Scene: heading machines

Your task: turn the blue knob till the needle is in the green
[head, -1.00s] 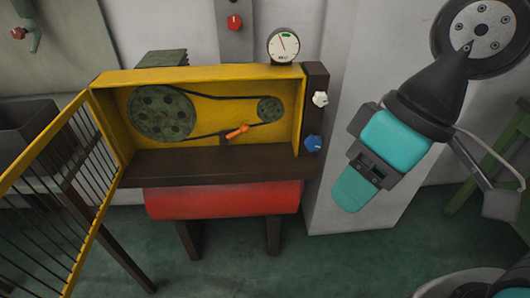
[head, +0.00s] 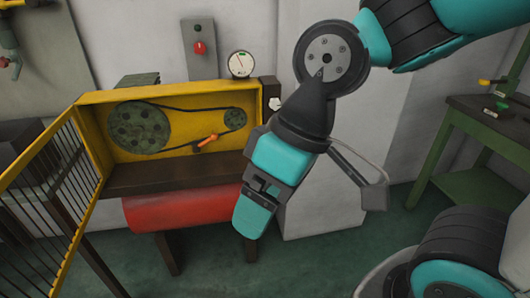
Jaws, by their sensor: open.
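The round white gauge (head: 241,64) stands on the top right of the yellow machine housing (head: 180,92). Its needle leans up and left, and a small green patch shows near the top of the dial; whether they meet is too small to tell. The blue knob is hidden behind my arm. The white knob (head: 275,103) shows at the edge of the dark right-hand panel (head: 269,88). My gripper (head: 250,218) is open and points down, in front of the machine's right end, with nothing seen in it.
The barred yellow guard (head: 45,190) hangs open at the left. An orange lever (head: 207,141) is inside the housing by the belt. A red switch (head: 200,48) is on a grey wall box. A green table (head: 480,150) stands at the right.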

